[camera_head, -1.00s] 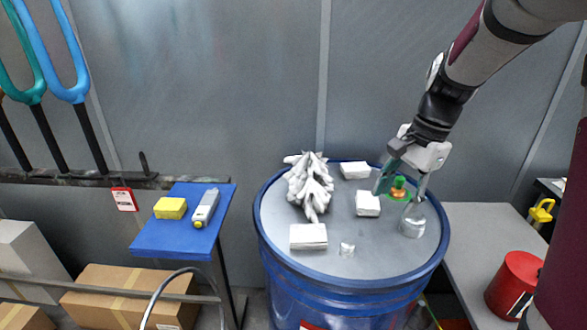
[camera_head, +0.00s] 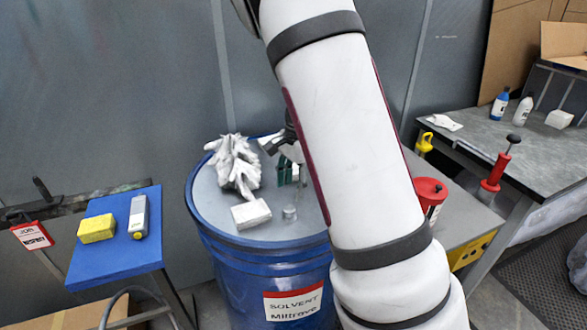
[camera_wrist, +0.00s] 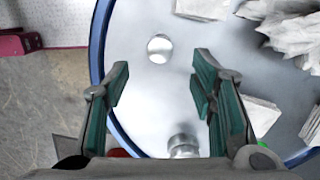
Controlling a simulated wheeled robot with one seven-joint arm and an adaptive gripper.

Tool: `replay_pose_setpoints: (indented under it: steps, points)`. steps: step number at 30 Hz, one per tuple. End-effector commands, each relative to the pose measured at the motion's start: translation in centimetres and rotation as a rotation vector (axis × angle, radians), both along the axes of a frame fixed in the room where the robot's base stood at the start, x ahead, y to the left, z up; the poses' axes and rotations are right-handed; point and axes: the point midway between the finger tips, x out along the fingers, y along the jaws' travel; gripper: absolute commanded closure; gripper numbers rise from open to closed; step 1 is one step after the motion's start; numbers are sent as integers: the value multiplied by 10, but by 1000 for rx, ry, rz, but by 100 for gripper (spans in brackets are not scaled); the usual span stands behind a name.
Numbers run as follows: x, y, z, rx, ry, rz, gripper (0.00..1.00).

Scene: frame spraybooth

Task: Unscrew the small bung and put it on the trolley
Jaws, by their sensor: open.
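The small bung (camera_head: 290,212) is a silver cap near the front of the blue drum's top (camera_head: 218,205). In the wrist view it is a shiny round disc (camera_wrist: 159,48), ahead of the fingertips and roughly centred between them. My gripper (camera_wrist: 160,82) is open and empty above the drum, apart from the bung. In the head view its green pads show just behind the bung, partly covered by my arm. A larger silver bung (camera_wrist: 183,145) lies low between the fingers in the wrist view; my arm hides it in the head view. The blue-topped stand (camera_head: 95,262) at left may be the trolley.
White gloves (camera_head: 233,165) and a white block (camera_head: 251,213) lie left of the bung; another block (camera_wrist: 250,115) is beside the right finger. The stand bears a yellow sponge (camera_head: 96,228) and a grey device (camera_head: 139,216), with bare blue room in front. A red can (camera_head: 430,195) stands right.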

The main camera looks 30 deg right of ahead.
Motion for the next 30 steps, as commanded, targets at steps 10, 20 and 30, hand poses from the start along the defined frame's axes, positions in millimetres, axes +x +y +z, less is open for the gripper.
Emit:
replay_pose_setpoints:
  steps: [10, 20, 30]
  points:
    - [-1, 6, -55, -1, 2, -1, 49]
    - [0, 8, -71, -1, -1, 0, 49]
    - [0, 8, -71, -1, -1, 0, 83]
